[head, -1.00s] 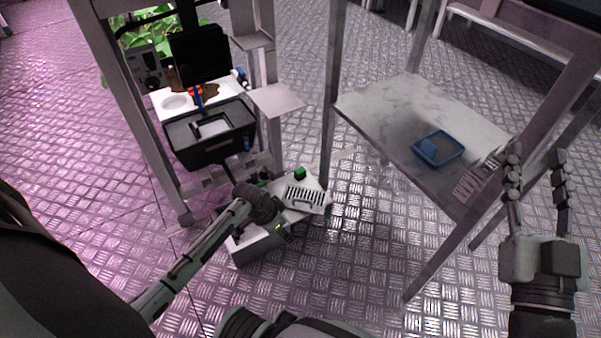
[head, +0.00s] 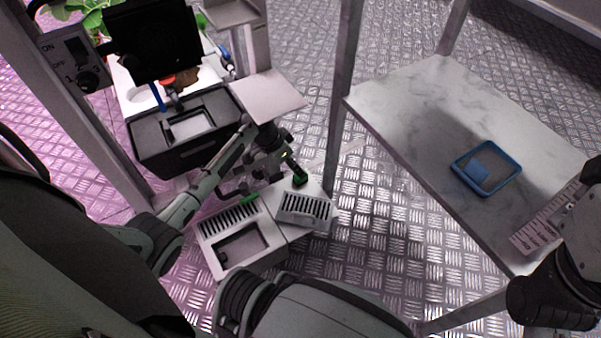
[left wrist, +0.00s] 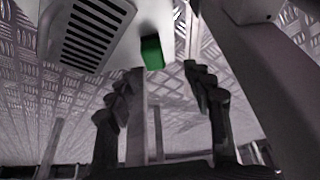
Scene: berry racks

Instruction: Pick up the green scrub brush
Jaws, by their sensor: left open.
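A small green block-shaped thing, which I take to be the scrub brush (head: 299,179), is at the far corner of a white unit low by the rack post. In the left wrist view the green brush (left wrist: 151,52) shows beyond and between the fingertips, at the edge of the white surface. My left gripper (head: 291,164) is open close to it; the left wrist view shows the fingers (left wrist: 160,78) apart with nothing between them. I cannot tell whether a finger touches the brush. My right gripper is at the right edge, its fingers out of the picture.
The white unit (head: 268,259) has slotted trays, one tilted (head: 305,207), and a green strip (head: 250,199). A black bin (head: 150,154) and a metal post (head: 341,110) stand close by. A marble-topped table (head: 400,105) at right holds a blue tray (head: 487,147).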

